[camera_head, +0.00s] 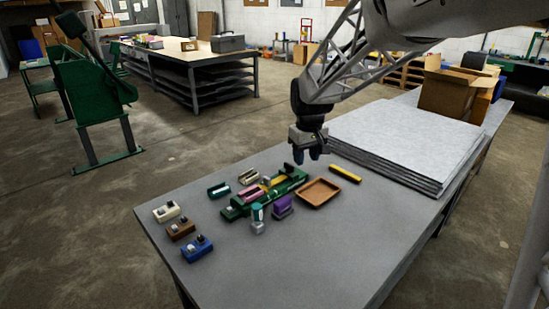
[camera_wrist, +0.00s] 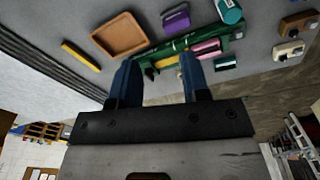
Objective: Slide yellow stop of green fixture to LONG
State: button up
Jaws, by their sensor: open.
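The green fixture (camera_head: 236,211) is a long green rail lying diagonally on the grey table. A yellow piece (camera_head: 279,182), which looks like the stop, sits in it toward its right part, beside a pink piece (camera_head: 252,193). Any LONG marking is too small to read. My gripper (camera_head: 311,155) is open and empty, above the table near the fixture's right end. In the wrist view, the blue fingers (camera_wrist: 158,75) stand apart in front of the green fixture (camera_wrist: 208,37). They partly hide the fixture's yellow piece (camera_wrist: 167,62).
A brown tray (camera_head: 319,192) and a loose yellow bar (camera_head: 345,174) lie right of the fixture. A purple block (camera_head: 283,207) and a teal-and-grey bottle-like item (camera_head: 258,219) stand in front. Small blocks (camera_head: 181,229) line the left. Stacked grey sheets (camera_head: 408,143) fill the back right.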

jog(key=w+a+f+n, duration=0.1)
jog(key=w+a+f, duration=0.45)
jog(key=w, duration=0.35)
jog(key=n+g, duration=0.1)
jog(key=n, duration=0.1)
send_over(267, 177)
notch_tip(267, 177, down, 8)
jog(key=shift+r, duration=0.2)
jog(key=shift+f, duration=0.15)
jog(key=shift+s+f, duration=0.1)
jog(key=shift+f, duration=3.7)
grip_shut()
